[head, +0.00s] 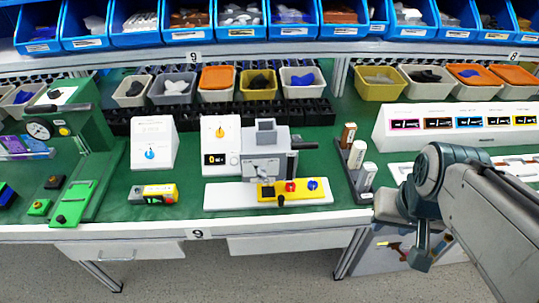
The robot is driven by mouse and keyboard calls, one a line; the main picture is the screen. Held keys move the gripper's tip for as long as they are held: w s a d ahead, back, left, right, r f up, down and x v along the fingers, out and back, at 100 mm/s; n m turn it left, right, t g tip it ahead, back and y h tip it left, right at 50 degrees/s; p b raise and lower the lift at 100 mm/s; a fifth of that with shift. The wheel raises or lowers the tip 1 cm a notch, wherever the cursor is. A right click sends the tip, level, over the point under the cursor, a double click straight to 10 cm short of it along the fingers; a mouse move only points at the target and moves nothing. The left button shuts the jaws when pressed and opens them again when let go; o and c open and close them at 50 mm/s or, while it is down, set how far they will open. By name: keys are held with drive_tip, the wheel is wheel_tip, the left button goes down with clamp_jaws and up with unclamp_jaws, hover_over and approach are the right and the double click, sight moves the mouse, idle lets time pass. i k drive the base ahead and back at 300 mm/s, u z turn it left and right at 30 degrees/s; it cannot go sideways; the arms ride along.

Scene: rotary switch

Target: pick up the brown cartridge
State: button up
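The brown cartridge (348,134) stands upright at the back of a dark narrow rack (350,175), right of the centre of the green table. Its top is lighter. Two whitish cartridges, a middle one (357,154) and a front one (367,175), stand in front of it in the same rack. My gripper (420,257) hangs at the end of my arm at the right, past the table's front edge, in front and to the right of the rack. It is apart from the brown cartridge. Its fingers are too unclear to tell open from shut.
A grey device on a white base (225,197) stands left of the rack. A white sloped panel with coloured labels (450,126) stands to the right. Several small bins (380,84) line the back, under blue bins (330,18). Some green surface is bare around the rack.

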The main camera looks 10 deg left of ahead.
sight(349, 130)
drive_tip(key=u, duration=0.45)
drive_tip(key=i, duration=0.4)
drive_tip(key=z, duration=1.5)
drive_tip(key=k, duration=0.65)
drive_tip(key=u, duration=0.5)
drive_tip(key=i, duration=0.9)
